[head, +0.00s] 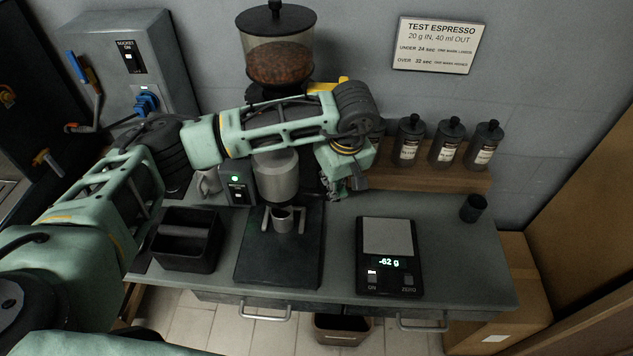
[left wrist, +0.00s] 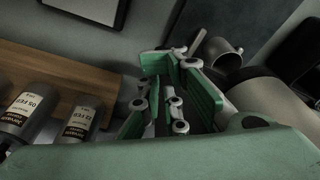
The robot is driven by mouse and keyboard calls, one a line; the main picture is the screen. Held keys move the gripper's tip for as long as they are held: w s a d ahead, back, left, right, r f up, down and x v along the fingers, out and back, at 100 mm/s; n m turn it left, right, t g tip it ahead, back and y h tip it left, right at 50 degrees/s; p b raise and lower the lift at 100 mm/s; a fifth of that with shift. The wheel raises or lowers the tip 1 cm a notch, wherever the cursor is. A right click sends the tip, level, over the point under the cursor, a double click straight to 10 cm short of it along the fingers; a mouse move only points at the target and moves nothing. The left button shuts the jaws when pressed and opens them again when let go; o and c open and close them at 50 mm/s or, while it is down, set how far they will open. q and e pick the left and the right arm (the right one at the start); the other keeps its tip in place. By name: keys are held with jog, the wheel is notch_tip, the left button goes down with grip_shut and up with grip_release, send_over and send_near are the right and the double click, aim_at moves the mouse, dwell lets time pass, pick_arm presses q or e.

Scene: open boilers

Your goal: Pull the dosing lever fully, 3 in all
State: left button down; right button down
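The coffee grinder stands at the back of the counter, with a hopper of beans (head: 279,60) on top and a grey metal body (head: 277,176) below. My left arm crosses in front of its middle. I cannot make out the dosing lever; the arm covers that part. A small metal cup (head: 282,220) sits under the grinder, between the fork arms. My left gripper (head: 336,192) points down just right of the grinder body. In the left wrist view its green fingers (left wrist: 170,85) show no clear object between them, and their opening is unclear. My right gripper is not in view.
A scale (head: 387,285) reading -62 g lies right of the dark base mat (head: 252,265). A black knock box (head: 187,240) stands left. Several dark bottles (head: 445,145) stand on a wooden shelf (head: 428,178). A small dark cup (head: 473,208) is at right.

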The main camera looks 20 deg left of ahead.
pick_arm(q)
jog(key=shift+s+d, duration=0.2)
jog(key=shift+s, duration=0.9)
jog(key=shift+s, duration=0.85)
jog(key=shift+r, duration=0.1)
jog(key=shift+w+r, duration=0.15)
jog(key=shift+r, duration=0.7)
notch_tip(320, 180, up, 6)
jog(key=p, duration=0.3)
send_over(329, 200)
jog(key=shift+s+d+f, duration=0.1)
jog(key=shift+s+d, duration=0.2)
